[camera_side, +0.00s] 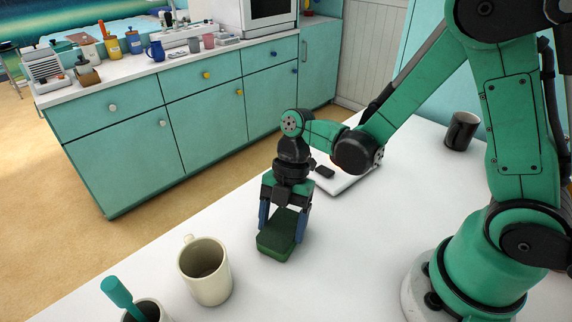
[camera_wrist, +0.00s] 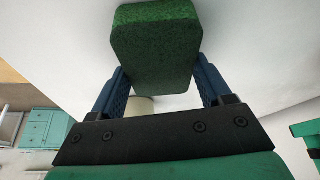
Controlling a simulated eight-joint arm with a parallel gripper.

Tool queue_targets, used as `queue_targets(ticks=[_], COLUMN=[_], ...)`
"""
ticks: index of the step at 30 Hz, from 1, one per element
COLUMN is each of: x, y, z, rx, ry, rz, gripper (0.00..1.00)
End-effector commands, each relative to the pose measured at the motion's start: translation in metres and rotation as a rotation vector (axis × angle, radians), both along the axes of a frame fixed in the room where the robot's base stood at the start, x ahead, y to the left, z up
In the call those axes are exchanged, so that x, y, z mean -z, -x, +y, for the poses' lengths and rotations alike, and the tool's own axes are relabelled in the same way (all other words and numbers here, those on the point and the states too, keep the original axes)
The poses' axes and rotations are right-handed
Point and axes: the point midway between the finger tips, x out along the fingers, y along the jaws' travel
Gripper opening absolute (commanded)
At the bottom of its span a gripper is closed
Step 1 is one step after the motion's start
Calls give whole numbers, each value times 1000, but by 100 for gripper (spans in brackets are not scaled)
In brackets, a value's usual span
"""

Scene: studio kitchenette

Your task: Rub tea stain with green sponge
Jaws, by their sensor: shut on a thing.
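The green sponge (camera_side: 278,237) is held between the two blue fingers of my gripper (camera_side: 284,220), low over the white worktop or touching it; I cannot tell which. In the wrist view the sponge (camera_wrist: 156,48) sits between the fingertips of my gripper (camera_wrist: 158,75), with a finger against each side. The tea stain is not visible in either view; it may be hidden under the sponge or my gripper.
A cream mug (camera_side: 205,272) stands close to the left of the sponge. A holder with a teal-handled tool (camera_side: 120,295) is at the lower left edge. A white board (camera_side: 350,178) with a dark object lies behind my gripper. A black mug (camera_side: 462,131) stands at the back right.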

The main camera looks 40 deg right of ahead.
Motion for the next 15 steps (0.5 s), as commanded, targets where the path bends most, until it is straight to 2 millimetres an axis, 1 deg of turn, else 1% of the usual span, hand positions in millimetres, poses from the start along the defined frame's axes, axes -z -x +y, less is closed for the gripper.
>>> queue_targets(ticks=[15], x=[0], y=[0], z=[-48], rx=[3], ry=[0], rz=[1], gripper=[22])
